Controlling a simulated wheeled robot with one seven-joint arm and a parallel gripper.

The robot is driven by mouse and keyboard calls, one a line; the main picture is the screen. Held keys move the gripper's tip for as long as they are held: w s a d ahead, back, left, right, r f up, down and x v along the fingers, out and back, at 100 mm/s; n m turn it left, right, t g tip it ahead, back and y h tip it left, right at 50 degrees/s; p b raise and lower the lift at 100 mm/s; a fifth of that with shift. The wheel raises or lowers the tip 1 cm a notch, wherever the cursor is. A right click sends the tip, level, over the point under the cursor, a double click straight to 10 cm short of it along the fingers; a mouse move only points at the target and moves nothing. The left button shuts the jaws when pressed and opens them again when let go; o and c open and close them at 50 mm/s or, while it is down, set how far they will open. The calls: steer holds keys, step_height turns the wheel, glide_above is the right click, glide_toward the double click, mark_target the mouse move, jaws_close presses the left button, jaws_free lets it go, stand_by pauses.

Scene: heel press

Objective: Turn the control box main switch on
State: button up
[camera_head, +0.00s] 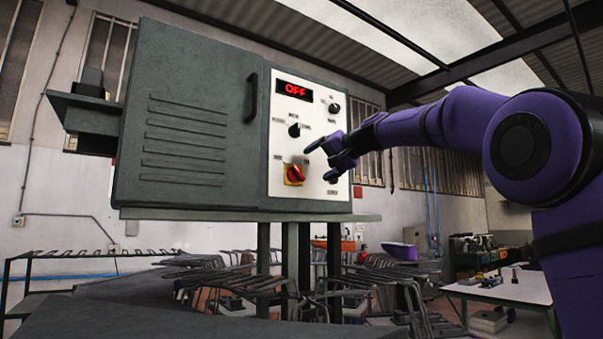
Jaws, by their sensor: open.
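The grey control box (195,105) fills the upper middle of the head view. Its white panel (277,112) carries a display (294,90) lit with red "OFF". The main switch (294,174), a red knob on a yellow plate, sits low on the panel. My gripper (317,162) is at the panel's right part, just right of the red knob and slightly higher. Its two dark fingers point left and are open, with nothing between them. I cannot tell whether they touch the panel.
Two black knobs (295,130) (334,108) sit higher on the panel. A black handle (252,98) stands out from the box door. Metal racks (240,285) spread below the box. A table with small items (500,288) is at the lower right.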

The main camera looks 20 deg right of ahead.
mark_target(298, 174)
steer(key=x, duration=0.7)
steer(key=shift+s, duration=0.1)
steer(key=shift+c, duration=0.2)
steer(key=c, duration=0.9)
